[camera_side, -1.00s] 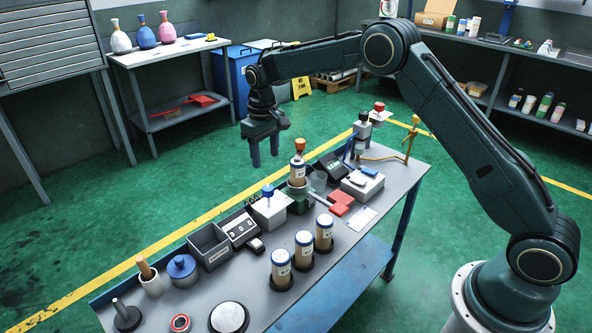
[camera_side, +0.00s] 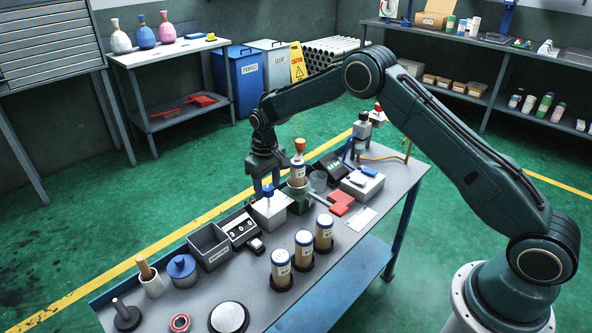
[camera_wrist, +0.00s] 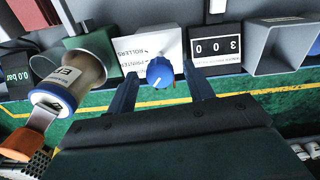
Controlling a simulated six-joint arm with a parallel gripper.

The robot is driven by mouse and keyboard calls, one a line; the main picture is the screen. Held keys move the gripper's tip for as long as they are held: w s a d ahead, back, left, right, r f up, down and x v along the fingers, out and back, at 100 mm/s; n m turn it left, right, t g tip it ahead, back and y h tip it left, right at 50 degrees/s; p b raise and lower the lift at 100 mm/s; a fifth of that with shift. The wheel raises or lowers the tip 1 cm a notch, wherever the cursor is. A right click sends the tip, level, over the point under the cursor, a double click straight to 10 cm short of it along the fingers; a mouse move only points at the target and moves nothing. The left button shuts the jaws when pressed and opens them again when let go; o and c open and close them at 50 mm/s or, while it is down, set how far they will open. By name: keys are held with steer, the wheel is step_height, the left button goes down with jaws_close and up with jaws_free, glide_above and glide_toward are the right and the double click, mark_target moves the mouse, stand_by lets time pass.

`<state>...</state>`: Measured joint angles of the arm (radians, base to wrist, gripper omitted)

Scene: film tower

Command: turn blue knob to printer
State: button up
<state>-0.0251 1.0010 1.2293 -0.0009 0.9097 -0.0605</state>
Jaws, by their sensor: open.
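The blue knob (camera_side: 268,189) stands on top of a white box (camera_side: 270,212) on the bench. In the wrist view the blue knob (camera_wrist: 159,72) carries a white pointer mark, and the white box (camera_wrist: 150,46) has the words PRINTER and ROLLERS printed beside it. Which word the mark points to is hard to tell. My gripper (camera_side: 266,188) points down over the box. In the wrist view my gripper (camera_wrist: 161,74) is open, with one blue finger on each side of the knob and a visible gap to each.
A cylinder with an orange-brown top (camera_side: 299,172) stands close to the right of the box. A counter (camera_side: 240,229) and an open grey bin (camera_side: 209,246) lie to its left. Several labelled cylinders (camera_side: 304,250) stand in front.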

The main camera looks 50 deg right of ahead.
steer(key=shift+c, duration=0.2)
steer(key=c, duration=0.9)
steer(key=shift+c, duration=0.2)
steer(key=shift+m, duration=0.4)
steer(key=m, duration=0.3)
steer(key=shift+m, duration=2)
steer(key=o, duration=1)
